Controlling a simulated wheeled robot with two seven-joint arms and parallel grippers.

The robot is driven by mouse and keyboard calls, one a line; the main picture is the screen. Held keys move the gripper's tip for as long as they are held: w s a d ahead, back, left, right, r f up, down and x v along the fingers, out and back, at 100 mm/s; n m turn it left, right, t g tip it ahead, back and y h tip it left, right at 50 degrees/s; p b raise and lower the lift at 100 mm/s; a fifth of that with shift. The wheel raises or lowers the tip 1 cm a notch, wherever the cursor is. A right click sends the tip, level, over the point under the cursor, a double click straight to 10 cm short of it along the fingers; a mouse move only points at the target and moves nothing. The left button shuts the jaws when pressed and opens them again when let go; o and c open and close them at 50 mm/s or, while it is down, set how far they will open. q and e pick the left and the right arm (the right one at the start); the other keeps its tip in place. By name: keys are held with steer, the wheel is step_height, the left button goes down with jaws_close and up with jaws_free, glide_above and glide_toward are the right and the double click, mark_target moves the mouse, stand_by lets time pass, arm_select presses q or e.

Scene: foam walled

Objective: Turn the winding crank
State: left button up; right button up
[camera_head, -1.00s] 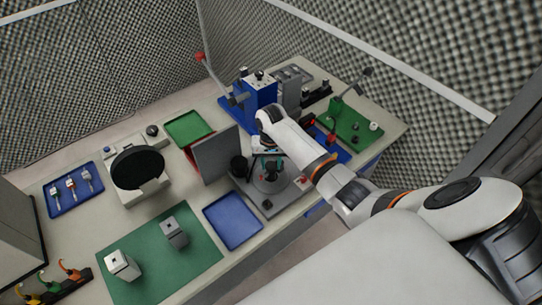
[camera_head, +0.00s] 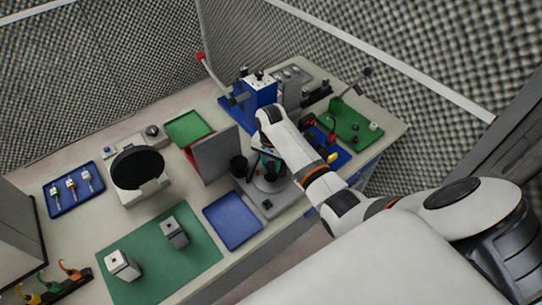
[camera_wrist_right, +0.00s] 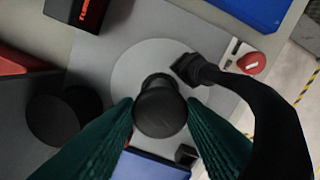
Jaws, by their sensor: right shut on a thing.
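The winding crank's round black knob (camera_wrist_right: 160,108) sits between the two green fingertips of my right gripper (camera_wrist_right: 160,118) in the right wrist view. My right gripper is shut on this knob from above. Under it lies a pale grey round disc (camera_wrist_right: 140,62) on a grey base plate; the base plate (camera_head: 266,204) also shows in the head view. My right arm and gripper (camera_head: 267,167) hide much of the crank there. A black curved part (camera_wrist_right: 262,95) passes at the right of the knob. My left gripper is not in view.
A red button (camera_wrist_right: 251,63) is beside the disc. A black cup (camera_head: 238,165) and a grey upright panel (camera_head: 216,156) stand left of the crank. A blue tray (camera_head: 233,220) lies in front. Blue and green fixtures stand behind and to the right.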

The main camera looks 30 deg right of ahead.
steer(key=shift+w+r+m, duration=0.1)
steer(key=shift+r+m, duration=0.05)
steer(key=shift+m, duration=3.25)
steer(key=shift+m, duration=0.5)
steer(key=o, duration=1)
